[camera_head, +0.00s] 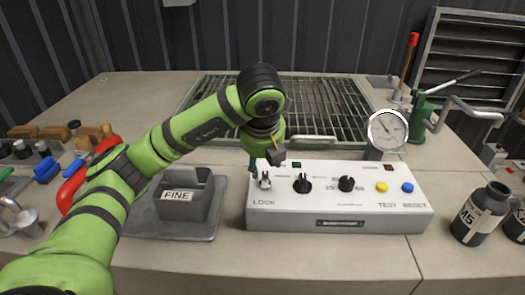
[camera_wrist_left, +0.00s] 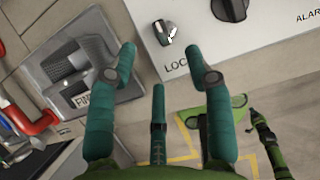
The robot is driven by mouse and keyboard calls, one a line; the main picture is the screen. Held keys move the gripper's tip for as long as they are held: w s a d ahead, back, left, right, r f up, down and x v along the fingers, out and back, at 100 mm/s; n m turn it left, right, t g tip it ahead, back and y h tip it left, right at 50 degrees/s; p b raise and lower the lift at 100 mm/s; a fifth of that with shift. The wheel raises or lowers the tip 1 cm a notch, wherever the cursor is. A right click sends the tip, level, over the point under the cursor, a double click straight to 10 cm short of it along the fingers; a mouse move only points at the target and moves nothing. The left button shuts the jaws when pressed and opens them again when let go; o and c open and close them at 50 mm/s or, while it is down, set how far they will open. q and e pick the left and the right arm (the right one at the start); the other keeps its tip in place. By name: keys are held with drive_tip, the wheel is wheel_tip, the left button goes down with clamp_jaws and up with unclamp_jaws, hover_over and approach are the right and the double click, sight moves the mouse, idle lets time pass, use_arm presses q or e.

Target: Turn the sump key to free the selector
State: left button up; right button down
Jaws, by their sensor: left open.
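A grey-white control box (camera_head: 340,212) stands on the bench. The silver key (camera_head: 265,181) sits in its lock above the LOCK label at the left end; it also shows in the left wrist view (camera_wrist_left: 165,31). A black selector knob (camera_head: 303,184) is just right of the key, and its lower part shows in the left wrist view (camera_wrist_left: 230,9). My left gripper (camera_head: 264,164) is over the box's left end, close to the key. In the left wrist view its green fingers (camera_wrist_left: 163,62) are spread and empty, with the key beyond them. My right gripper does not show.
A second black knob (camera_head: 347,184), a yellow button (camera_head: 382,187) and a blue button (camera_head: 407,187) are further right. A grey FINE block (camera_head: 186,198) stands left of the box. A gauge (camera_head: 388,130) and dark bottle (camera_head: 480,214) are right. A grated basin (camera_head: 325,105) lies behind.

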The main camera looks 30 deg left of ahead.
use_arm(q)
drive_tip(key=shift+v, duration=2.05)
